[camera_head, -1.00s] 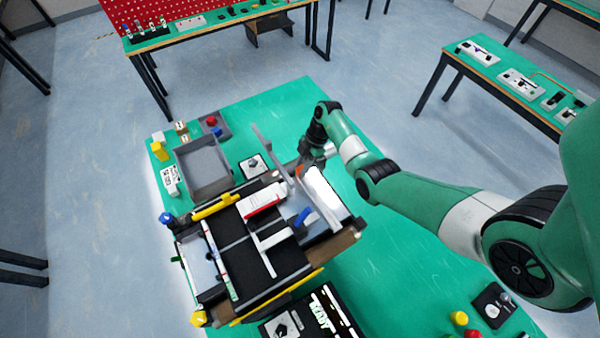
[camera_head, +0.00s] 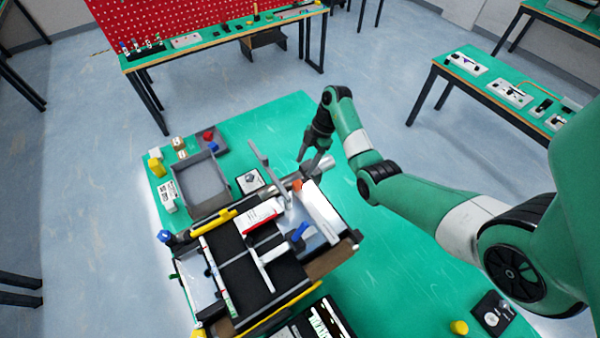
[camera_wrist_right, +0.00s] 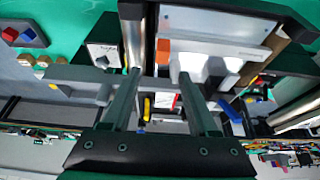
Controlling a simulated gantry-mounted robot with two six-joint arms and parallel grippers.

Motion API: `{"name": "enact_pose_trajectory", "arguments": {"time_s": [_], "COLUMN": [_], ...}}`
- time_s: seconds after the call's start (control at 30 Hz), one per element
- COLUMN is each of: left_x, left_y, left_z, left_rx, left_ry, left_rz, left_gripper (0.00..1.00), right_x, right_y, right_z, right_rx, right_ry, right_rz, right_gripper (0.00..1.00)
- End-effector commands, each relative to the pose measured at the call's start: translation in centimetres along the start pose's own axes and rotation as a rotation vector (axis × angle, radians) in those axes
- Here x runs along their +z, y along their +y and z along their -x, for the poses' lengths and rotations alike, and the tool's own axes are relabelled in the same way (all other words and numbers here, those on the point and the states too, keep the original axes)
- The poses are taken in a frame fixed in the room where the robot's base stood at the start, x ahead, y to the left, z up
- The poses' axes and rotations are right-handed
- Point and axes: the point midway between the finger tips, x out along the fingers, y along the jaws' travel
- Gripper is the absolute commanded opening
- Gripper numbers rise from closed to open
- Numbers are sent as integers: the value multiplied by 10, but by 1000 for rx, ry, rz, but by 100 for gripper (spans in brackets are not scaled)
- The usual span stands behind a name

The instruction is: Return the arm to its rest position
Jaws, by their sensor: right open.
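My right gripper (camera_head: 311,157) is open and empty in the head view, above the far right side of the mini conveyor unit (camera_head: 262,247). Its arm comes in from the right. In the right wrist view the two fingers of my right gripper (camera_wrist_right: 158,85) stand apart, with parts of the conveyor unit beyond them. A red and white box (camera_head: 258,214) lies on the dark belt. A blue part (camera_head: 299,232) stands on the unit's right side. My left gripper is not in view.
A grey tray (camera_head: 228,197) stands on the green table (camera_head: 262,122) behind the unit. Small yellow, red and blue pieces lie near it. A yellow piece (camera_head: 459,328) is at the front right. The table right of the unit is mostly clear.

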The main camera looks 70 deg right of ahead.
Motion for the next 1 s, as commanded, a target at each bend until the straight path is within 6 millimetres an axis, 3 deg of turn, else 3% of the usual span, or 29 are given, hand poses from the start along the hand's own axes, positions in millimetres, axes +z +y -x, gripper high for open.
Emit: {"name": "enact_pose_trajectory", "arguments": {"time_s": [0.03, 0.2, 0.77, 0.87, 0.97, 1.0], "left_x": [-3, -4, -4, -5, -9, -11], "left_y": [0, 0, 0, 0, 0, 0], "left_z": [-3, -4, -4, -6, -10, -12], "left_rx": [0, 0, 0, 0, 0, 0], "left_ry": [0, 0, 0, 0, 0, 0], "left_rz": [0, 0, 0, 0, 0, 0], "left_gripper": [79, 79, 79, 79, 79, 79], "right_x": [-1, 0, -1, -18, -67, -96], "right_y": [1, 0, 0, 1, 2, 3], "right_z": [11, 23, 22, 18, 9, 8], "right_rx": [3, 1, -1, -14, -44, -38], "right_ry": [0, 0, 0, 0, -1, -2], "right_rz": [0, 0, 2, 38, 145, 213], "right_gripper": [60, 60, 60, 60, 60, 60]}}
